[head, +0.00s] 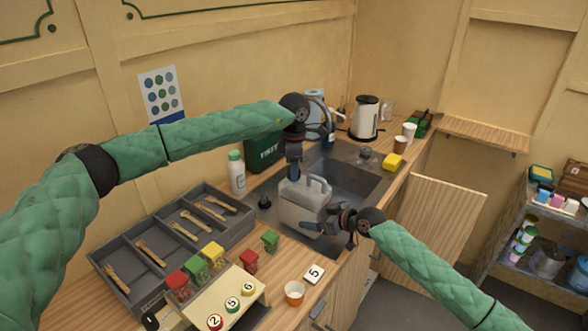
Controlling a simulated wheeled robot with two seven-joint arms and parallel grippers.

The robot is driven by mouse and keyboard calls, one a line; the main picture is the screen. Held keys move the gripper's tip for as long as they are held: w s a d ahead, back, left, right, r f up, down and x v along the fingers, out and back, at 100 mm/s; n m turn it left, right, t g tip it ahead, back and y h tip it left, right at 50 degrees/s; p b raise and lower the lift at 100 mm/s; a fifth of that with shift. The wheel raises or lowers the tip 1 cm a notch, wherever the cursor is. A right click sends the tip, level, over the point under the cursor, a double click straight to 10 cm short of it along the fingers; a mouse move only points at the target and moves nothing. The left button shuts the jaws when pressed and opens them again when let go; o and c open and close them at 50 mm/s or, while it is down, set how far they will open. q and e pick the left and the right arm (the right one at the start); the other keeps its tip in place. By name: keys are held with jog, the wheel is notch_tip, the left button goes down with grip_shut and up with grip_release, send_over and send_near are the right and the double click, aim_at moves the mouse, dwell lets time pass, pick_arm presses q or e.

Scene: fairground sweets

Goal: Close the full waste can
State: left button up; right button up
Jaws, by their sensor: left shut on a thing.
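The waste can (303,207) is a grey jerrycan with a moulded handle on top. It stands upright at the near edge of the sink. My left gripper (293,177) points down at the can's top left, over where its mouth would be. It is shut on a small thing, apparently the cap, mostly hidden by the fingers. I cannot tell whether it is seated on the mouth. My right gripper (328,222) is at the can's lower right side, close to or touching it; its jaw opening is unclear.
A small black round thing (264,203) sits left of the can. A grey cutlery tray (135,245), sweet tubs and a paper cup (294,293) fill the near counter.

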pick_arm(q)
jog(key=shift+w+m, duration=0.1)
jog(key=shift+m, duration=0.7)
jog(key=o, duration=1.1)
jog(key=shift+r, duration=2.25)
jog(key=shift+f, duration=0.1)
jog(key=shift+c, duration=0.4)
